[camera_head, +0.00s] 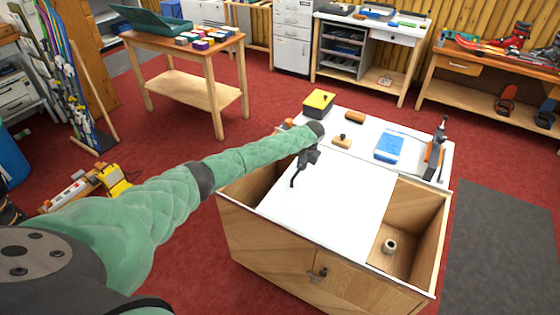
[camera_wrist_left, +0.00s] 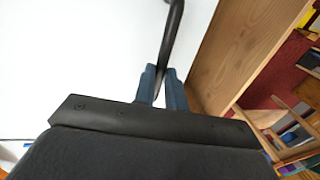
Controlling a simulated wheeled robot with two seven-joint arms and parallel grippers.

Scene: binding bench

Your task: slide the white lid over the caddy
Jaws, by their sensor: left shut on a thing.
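The white lid (camera_head: 335,215) lies across the middle of the open top of the wooden caddy (camera_head: 265,245). The caddy is open at its right part, where a small pale roll (camera_head: 389,245) stands inside, and at a smaller gap on the left. My left gripper (camera_head: 304,164) is above the lid's left part, shut on the dark handle (camera_head: 294,180). In the left wrist view the blue fingers (camera_wrist_left: 162,88) clasp the handle (camera_wrist_left: 173,40), with the white lid (camera_wrist_left: 80,50) below and a wooden wall at right. My right gripper is out of view.
A grey mat (camera_head: 500,250) lies on the red floor at right.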

